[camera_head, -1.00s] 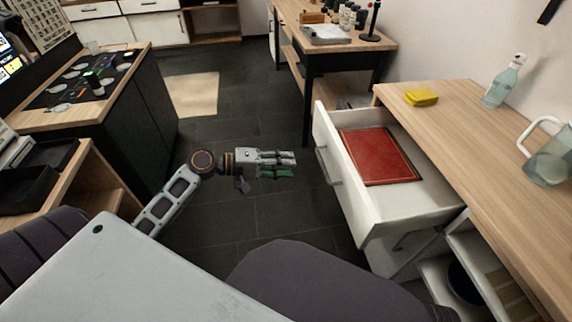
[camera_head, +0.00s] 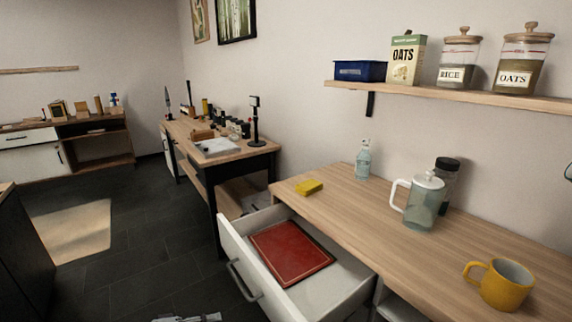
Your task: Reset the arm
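Only a small piece of my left gripper (camera_head: 190,318) shows at the bottom edge of the head view, left of the open drawer. The rest of the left arm is below the frame, and its finger opening cannot be made out. My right arm and gripper are not in view. The white drawer (camera_head: 238,252) stands open under the wooden counter (camera_head: 352,208), with a red book (camera_head: 290,252) lying flat inside it.
On the counter are a yellow sponge (camera_head: 309,187), a spray bottle (camera_head: 363,160), a glass pitcher (camera_head: 424,203), a dark-lidded jar (camera_head: 447,180) and a yellow mug (camera_head: 504,285). A wall shelf (camera_head: 450,92) holds jars and boxes. Dark floor (camera_head: 130,215) is clear at left.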

